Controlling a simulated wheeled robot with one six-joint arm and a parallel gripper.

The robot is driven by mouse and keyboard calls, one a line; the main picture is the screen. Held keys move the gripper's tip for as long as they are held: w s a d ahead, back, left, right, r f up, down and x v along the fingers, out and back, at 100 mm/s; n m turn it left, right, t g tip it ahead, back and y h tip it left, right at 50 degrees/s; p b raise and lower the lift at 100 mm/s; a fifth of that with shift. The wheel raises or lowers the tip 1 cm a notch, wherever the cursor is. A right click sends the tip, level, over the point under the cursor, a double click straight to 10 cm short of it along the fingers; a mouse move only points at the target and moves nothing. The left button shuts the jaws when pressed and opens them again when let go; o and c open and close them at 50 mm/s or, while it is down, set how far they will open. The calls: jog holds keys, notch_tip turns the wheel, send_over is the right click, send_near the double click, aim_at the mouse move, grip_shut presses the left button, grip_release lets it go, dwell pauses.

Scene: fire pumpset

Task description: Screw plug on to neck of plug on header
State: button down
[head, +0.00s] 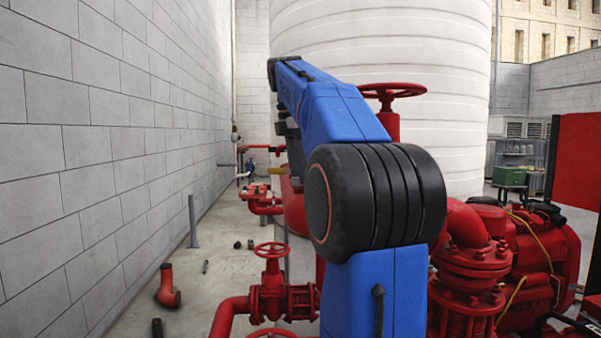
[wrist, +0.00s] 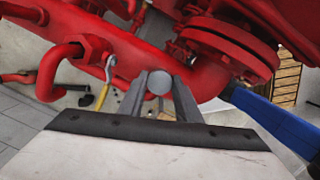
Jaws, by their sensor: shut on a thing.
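In the wrist view my gripper (wrist: 160,88) is shut on a round grey plug (wrist: 159,82), its flat face towards the camera. Beyond it runs the thick red header pipe (wrist: 125,50), from upper left to the flanged joint at right. The neck on the header cannot be made out; the plug and fingers cover the pipe there. I cannot tell whether the plug touches the header. In the head view my blue arm hides most of the header and the gripper.
A yellow-handled lever (wrist: 103,95) and a bent red pipe (wrist: 62,70) are left of the fingers. A red flange (wrist: 228,42) is close at right. In the head view a red handwheel (head: 392,90) stands behind my arm, and the grey block wall (head: 100,150) is at left.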

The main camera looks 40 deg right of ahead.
jog(key=m, duration=0.3)
jog(key=c, duration=1.2)
grip_release()
